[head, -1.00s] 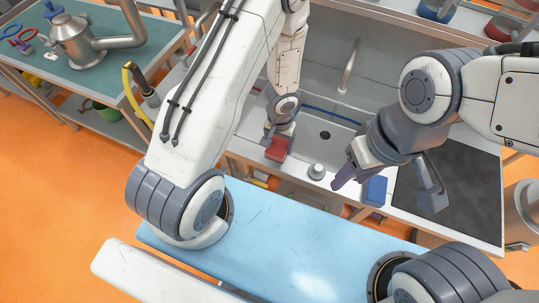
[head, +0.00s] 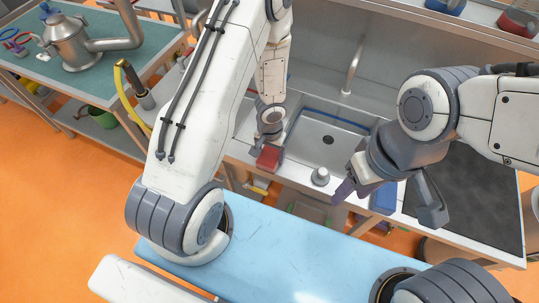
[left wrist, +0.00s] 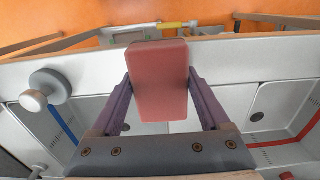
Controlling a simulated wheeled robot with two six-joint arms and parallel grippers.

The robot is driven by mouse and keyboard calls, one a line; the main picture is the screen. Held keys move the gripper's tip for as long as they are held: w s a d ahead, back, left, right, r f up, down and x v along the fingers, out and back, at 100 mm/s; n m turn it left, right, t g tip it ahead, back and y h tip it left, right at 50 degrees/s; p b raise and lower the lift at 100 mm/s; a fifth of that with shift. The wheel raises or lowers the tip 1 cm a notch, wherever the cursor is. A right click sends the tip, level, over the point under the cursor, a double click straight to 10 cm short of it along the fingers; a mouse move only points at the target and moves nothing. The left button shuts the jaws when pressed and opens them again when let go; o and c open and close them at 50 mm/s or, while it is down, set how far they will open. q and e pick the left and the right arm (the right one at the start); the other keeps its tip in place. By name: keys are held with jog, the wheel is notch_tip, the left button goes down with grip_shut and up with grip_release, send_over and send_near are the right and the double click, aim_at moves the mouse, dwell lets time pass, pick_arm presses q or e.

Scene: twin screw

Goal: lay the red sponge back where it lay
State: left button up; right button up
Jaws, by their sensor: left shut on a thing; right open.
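The red sponge (head: 268,158) is at the front rim of the sink counter, left of the grey knob (head: 320,176). My left gripper (head: 268,146) is shut on it. In the left wrist view the red sponge (left wrist: 159,78) sits between the two purple fingers, over the pale front ledge. I cannot tell whether it touches the ledge. My right gripper (head: 346,188) is open and empty, in front of the counter's right part. The blue sponge (head: 384,198) lies on the front ledge beside it, partly hidden by my right arm.
The sink basin (head: 310,150) with its tap (head: 350,68) lies behind the red sponge. A dark mat (head: 480,205) covers the counter's right side. A green table (head: 110,30) with a metal pot stands far left.

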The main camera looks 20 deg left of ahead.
pick_arm(q)
jog(key=shift+f, duration=0.25)
jog(key=o, duration=1.2)
jog(key=shift+r, duration=0.1)
jog(key=shift+c, duration=0.2)
jog(key=shift+r, duration=0.1)
notch_tip(320, 180, up, 11)
jog(key=p, duration=1.1)
notch_tip(320, 180, up, 8)
jog(key=m, duration=0.1)
send_over(269, 154)
jog(key=w+d, duration=0.1)
jog(key=d, duration=0.2)
jog(key=s+d+r+m+t+y, duration=0.15)
jog(key=d+r, duration=0.25)
jog(key=r, duration=0.4)
jog(key=s+d+r+m+h, duration=0.1)
jog(key=s+d+r+m, duration=0.1)
jog(key=s+r, duration=0.4)
jog(key=s+d+r+m+g+h, duration=0.1)
jog(key=s+d+r, duration=0.3)
jog(key=s, duration=0.7)
notch_tip(269, 154, up, 3)
jog(key=shift+d+f+m, duration=0.1)
jog(key=shift+d+m, duration=0.3)
jog(key=shift+m, duration=0.45)
